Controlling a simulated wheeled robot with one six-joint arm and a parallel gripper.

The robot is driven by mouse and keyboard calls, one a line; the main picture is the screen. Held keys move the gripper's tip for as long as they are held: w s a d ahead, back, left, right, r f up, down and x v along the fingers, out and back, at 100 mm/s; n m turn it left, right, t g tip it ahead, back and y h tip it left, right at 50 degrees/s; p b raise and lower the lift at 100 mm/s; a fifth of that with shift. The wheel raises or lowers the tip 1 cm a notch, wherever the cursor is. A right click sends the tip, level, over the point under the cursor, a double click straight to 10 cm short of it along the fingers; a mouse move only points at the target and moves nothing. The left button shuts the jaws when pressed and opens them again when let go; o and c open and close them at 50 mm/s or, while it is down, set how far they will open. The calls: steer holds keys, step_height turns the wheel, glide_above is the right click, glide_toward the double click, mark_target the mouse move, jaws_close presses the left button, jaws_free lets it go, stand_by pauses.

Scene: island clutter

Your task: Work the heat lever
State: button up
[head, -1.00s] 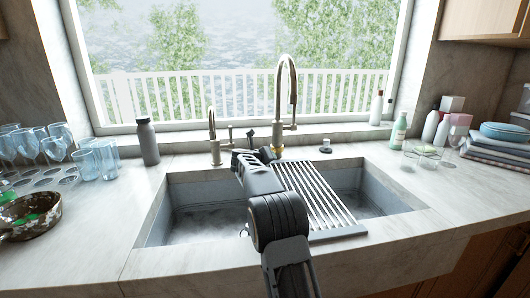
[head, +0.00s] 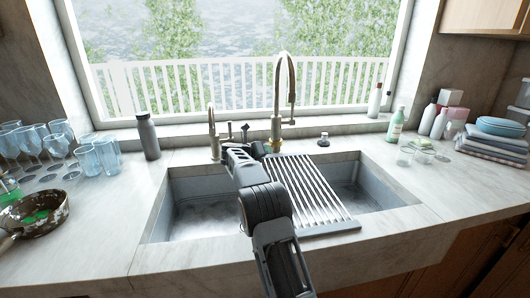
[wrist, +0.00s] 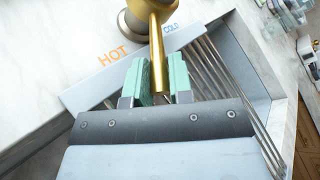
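The heat lever (wrist: 158,55) is a slim gold bar in the wrist view, reaching from a round gold base toward me. A white plate marked HOT and COLD (wrist: 92,76) lies beneath it, HOT at left and COLD at right. My gripper (wrist: 159,82) has its two green pads on either side of the lever. In the head view my gripper (head: 258,149) is behind the sink, by the base of the tall gold faucet (head: 277,128). The lever is not clear there; my arm hides part of that area.
The sink (head: 195,215) lies under my arm, with a slatted drying rack (head: 312,195) over its right part. A smaller faucet (head: 213,135) and a grey bottle (head: 148,138) stand left. Glasses (head: 105,155) and a pan (head: 35,212) are far left; bottles (head: 396,124) and folded towels (head: 492,146) right.

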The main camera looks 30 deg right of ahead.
steer(key=o, duration=0.4)
steer(key=shift+c, duration=0.2)
steer(key=v, duration=1.4)
steer(key=shift+b, duration=0.4)
steer(key=shift+w, duration=0.1)
